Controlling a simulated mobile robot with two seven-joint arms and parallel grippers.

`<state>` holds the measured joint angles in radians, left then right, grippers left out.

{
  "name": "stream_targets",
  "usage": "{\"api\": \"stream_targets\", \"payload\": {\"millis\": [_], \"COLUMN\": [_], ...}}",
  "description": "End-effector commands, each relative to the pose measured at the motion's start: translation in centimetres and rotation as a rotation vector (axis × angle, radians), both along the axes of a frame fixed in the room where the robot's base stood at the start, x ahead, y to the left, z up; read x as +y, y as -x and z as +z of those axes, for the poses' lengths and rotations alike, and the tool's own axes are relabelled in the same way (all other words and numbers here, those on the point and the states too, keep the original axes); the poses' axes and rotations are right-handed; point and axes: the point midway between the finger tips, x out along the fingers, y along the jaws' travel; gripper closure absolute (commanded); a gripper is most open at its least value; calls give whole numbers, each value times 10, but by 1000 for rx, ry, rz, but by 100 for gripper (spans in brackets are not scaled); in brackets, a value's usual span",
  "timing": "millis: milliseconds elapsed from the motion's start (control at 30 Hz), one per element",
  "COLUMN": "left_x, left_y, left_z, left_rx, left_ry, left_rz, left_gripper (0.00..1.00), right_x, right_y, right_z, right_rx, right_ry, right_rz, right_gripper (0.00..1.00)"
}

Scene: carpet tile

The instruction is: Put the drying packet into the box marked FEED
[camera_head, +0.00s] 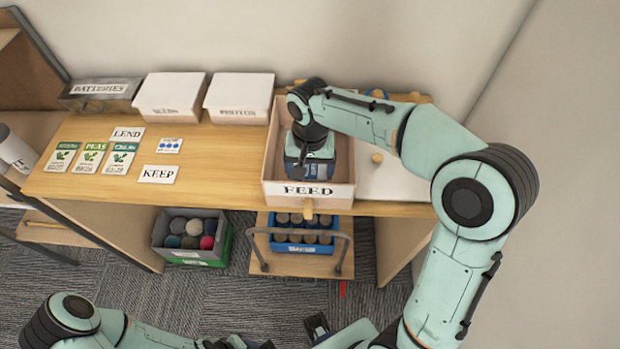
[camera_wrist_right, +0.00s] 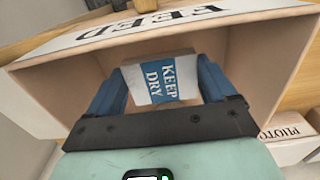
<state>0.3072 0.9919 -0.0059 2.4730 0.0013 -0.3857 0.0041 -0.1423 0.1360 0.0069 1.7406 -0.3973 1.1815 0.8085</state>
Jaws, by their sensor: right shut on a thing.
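The drying packet (camera_wrist_right: 158,80) is white with a blue band reading KEEP DRY. In the right wrist view it sits between the two blue fingers of my right gripper (camera_wrist_right: 162,88), which is shut on it. The box marked FEED (camera_head: 308,197) is an open wooden box on the desk, with its label on the front wall. It also shows in the right wrist view (camera_wrist_right: 45,95). My right gripper (camera_head: 308,172) points down inside the box walls, and the arm hides part of the box. My left arm is at the bottom left; its jaws are not clear.
Two white lidded boxes (camera_head: 170,95) (camera_head: 240,96) and a BATTERIES box (camera_head: 100,90) stand at the back left. LEND (camera_head: 127,134) and KEEP (camera_head: 159,174) cards and seed packets (camera_head: 90,157) lie left.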

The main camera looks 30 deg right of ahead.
Motion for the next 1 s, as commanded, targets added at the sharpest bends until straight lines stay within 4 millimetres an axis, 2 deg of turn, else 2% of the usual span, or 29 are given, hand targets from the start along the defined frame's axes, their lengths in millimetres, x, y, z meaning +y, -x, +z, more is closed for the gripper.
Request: {"api": "stream_targets", "payload": {"millis": [200, 300, 700, 733, 767, 800, 1000], "left_x": [0, 0, 0, 0, 0, 0, 0], "left_y": [2, 3, 4, 4, 4, 4, 4], "left_z": [-5, -6, -9, -9, -8, -8, -7], "left_rx": [2, 3, 4, 4, 4, 4, 4], "left_ry": [0, 0, 0, 0, 0, 0, 0], "left_rz": [0, 0, 0, 0, 0, 0, 0], "left_gripper": [57, 57, 57, 57, 57, 57, 57], "right_x": [0, 0, 0, 0, 0, 0, 0], "right_y": [1, 1, 0, 0, 0, 0, 0], "right_z": [-32, -41, -46, -47, -46, -46, -45], "right_rx": [6, 3, 1, 1, 1, 1, 1], "right_ry": [2, 1, 0, 0, 0, 0, 0], "right_rz": [0, -1, 0, 0, 0, 0, 0], "right_gripper": [46, 46, 46, 13, 3, 0, 0]}}
